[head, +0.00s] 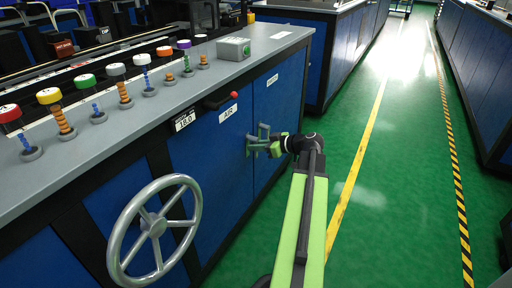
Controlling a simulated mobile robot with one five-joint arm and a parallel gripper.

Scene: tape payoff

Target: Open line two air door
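A blue door (207,150) with a white "AIR" label (228,113) is in the front of the grey-topped cabinet, left of my gripper. It looks flush with the cabinet front. A grey handle (264,130) stands out near the seam between this door and the blue panel (280,107) to its right. My gripper (257,146) is at the handle, reaching in from the right. Its fingers overlap the handle in the picture, so I cannot tell whether they touch or grip it.
A large grey handwheel (155,228) juts out at the lower left. A red-knobbed lever (222,98) and an "18.0" plate (185,120) sit above the door. Several colour-capped posts (58,115) and a grey box (233,48) stand on top. The green floor (390,170) at right is clear.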

